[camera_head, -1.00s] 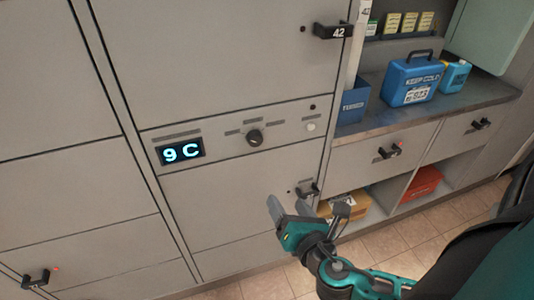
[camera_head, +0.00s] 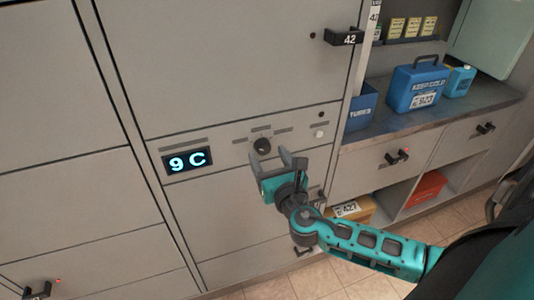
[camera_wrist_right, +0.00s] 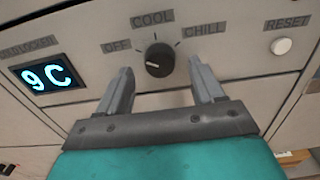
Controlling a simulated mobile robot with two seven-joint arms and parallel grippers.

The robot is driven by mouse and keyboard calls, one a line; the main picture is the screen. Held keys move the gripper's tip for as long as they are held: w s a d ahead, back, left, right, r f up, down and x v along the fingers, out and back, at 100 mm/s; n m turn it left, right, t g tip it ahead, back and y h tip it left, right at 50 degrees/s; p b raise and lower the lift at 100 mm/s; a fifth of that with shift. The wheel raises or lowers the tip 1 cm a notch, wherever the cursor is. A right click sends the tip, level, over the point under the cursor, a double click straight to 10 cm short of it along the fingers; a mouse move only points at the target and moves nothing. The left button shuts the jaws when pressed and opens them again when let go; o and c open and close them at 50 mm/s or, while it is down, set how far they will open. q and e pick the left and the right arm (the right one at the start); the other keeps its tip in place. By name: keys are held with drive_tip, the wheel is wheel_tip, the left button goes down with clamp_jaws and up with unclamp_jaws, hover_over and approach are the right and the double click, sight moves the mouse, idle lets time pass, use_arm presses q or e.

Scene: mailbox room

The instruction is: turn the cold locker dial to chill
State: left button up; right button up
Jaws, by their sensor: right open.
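The cold locker dial (camera_head: 262,146) is a dark round knob on the grey control strip. In the right wrist view the dial (camera_wrist_right: 159,59) has the labels OFF at its left, COOL above and CHILL at its right. A small pale mark shows on its lower left side; I cannot tell surely which label it points to. My right gripper (camera_head: 275,157) is open and empty, just below the dial in the head view. In the wrist view its fingertips (camera_wrist_right: 161,70) lie either side of the dial, apart from it. My left gripper is not in view.
A display (camera_head: 187,160) reading 9 C sits left of the dial. A pale RESET button (camera_wrist_right: 281,46) is to its right. Locker handle 42 (camera_head: 343,38) juts out above. A blue cooler box (camera_head: 416,86) stands on the shelf at right. The panel around the dial is flat.

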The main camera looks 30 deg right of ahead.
drive_tip(key=shift+x, duration=0.85)
drive_tip(key=c, duration=1.1)
